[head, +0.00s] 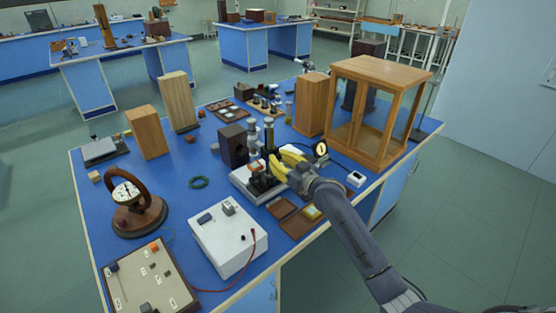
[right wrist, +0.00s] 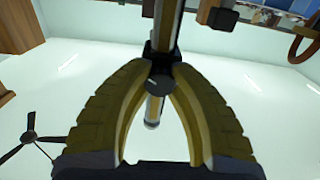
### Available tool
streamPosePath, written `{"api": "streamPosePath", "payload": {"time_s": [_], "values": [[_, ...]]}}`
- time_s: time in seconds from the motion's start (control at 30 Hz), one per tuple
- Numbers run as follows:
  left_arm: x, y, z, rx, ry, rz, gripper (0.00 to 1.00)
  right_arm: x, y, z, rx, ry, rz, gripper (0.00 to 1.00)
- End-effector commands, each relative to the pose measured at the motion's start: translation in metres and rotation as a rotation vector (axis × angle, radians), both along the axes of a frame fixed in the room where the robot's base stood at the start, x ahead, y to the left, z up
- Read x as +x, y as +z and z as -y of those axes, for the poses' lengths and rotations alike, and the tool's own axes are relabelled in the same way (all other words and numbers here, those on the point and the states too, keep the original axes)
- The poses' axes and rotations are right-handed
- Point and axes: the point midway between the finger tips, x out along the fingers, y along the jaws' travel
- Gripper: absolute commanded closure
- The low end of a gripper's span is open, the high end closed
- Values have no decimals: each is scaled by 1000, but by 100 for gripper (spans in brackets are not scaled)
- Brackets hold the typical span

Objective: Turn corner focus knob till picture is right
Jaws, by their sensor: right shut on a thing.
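A microscope-like instrument (head: 268,135) with a dark upright and a pale base stands near the middle of the blue bench. My right gripper (head: 280,160), with yellow fingers, reaches it from the right side. In the right wrist view the two fingertips (right wrist: 161,66) close in on a small dark round knob (right wrist: 159,87) on the instrument's column (right wrist: 166,25). The gripper is shut on this knob. The fingers hide part of the knob in the head view. No focus picture can be made out. My left gripper is not in view.
A wood-framed glass case (head: 375,110) stands right of the instrument. A white box (head: 228,240) with a red lead and a round dial instrument (head: 135,200) are at the front left. Brown trays (head: 295,222) lie just below the gripper. Wooden blocks (head: 147,132) stand behind.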

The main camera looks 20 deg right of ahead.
Motion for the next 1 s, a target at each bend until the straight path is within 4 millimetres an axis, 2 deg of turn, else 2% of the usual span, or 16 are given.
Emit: {"api": "streamPosePath", "payload": {"time_s": [0.23, 0.6, 0.97, 1.0], "values": [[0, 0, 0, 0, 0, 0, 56, 0, -1, 0, 28, 0, -16, 100], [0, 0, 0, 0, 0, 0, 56, 0, -1, 0, 224, 1, -102, 100], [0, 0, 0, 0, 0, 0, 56, 0, -2, -1, 239, 1, -110, 100], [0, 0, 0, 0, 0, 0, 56, 0, -2, -1, 239, 1, -110, 77]]}}
